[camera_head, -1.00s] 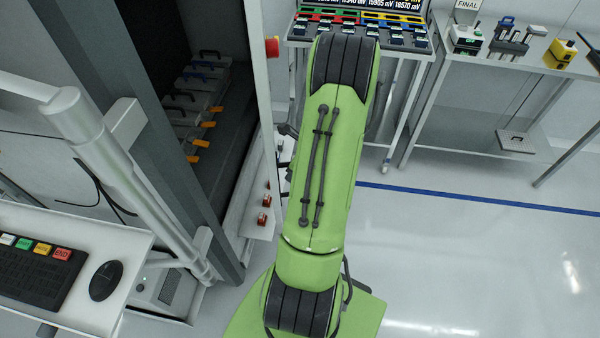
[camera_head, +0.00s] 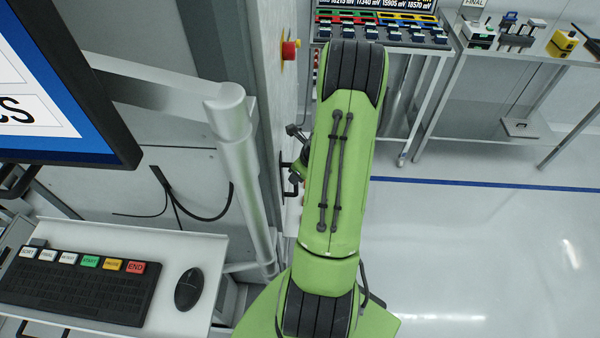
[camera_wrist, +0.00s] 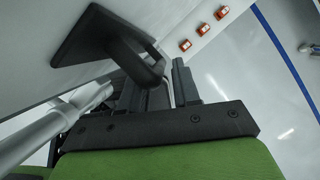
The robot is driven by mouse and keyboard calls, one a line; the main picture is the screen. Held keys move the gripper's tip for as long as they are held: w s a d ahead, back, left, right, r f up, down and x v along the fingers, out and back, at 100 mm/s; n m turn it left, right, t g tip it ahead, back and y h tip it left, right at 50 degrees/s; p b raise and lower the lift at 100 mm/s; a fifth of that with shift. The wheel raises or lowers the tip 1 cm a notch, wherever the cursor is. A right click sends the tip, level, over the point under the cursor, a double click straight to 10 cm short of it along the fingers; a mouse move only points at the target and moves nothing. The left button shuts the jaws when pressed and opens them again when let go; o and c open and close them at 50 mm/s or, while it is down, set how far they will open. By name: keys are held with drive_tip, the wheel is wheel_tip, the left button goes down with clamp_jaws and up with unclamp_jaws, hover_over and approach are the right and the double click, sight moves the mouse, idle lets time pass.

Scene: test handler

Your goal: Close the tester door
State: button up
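The tester (camera_head: 205,45) stands left of my arm in the head view, a tall grey cabinet seen nearly edge-on. Its inside does not show, and I cannot tell whether the door is fully shut. A black handle (camera_head: 291,182) juts from its front, beside my arm. In the wrist view, the black handle (camera_wrist: 150,72) rises from a square plate on a pale grey surface, likely the door (camera_wrist: 35,35). My gripper (camera_wrist: 165,85) is right at the handle's bent end, with a gap between its dark fingers. I cannot tell whether they touch the handle. In the head view my arm mostly hides the gripper.
A red stop button (camera_head: 290,49) sticks out from the tester's front. A monitor (camera_head: 70,90), keyboard (camera_head: 80,285) and mouse (camera_head: 188,289) are at the left, by a grey post (camera_head: 245,180). Worktables (camera_head: 520,55) stand at the back. The floor (camera_head: 460,250) at right is clear.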

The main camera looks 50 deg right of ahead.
drive_tip(key=shift+o, duration=0.6)
drive_tip(key=p+v, duration=0.3)
drive_tip(key=v, duration=1.2)
drive_tip(key=shift+a+r+p, duration=0.2)
drive_tip(key=shift+r+p, duration=0.1)
drive_tip(key=shift+r, duration=0.05)
